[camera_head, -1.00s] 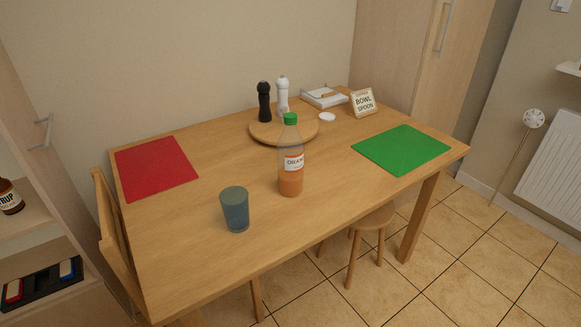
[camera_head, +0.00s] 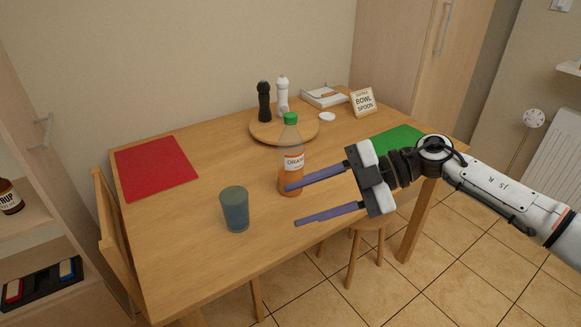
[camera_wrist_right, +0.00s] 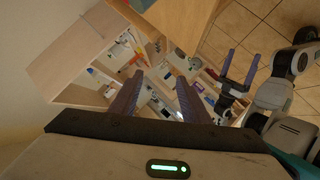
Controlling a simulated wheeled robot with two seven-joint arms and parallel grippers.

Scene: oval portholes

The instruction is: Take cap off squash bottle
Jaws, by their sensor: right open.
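The squash bottle (camera_head: 290,160) stands upright on the table in the head view, clear above with orange squash low down and an orange label. Its green cap (camera_head: 290,118) is on its neck. My right gripper (camera_head: 291,205) is open and empty. Its upper finger crosses in front of the bottle's lower part; I cannot tell whether they touch. The right gripper's fingers (camera_wrist_right: 160,75) also show apart in the right wrist view, with no bottle between them. My left gripper (camera_wrist_right: 240,69) shows only in that view, its fingers apart and empty.
Behind is a round wooden board (camera_head: 262,133) with a black mill (camera_head: 264,102) and a white mill (camera_head: 282,96). A red mat (camera_head: 155,168) lies left; a green mat (camera_head: 390,142) is partly hidden by my right gripper.

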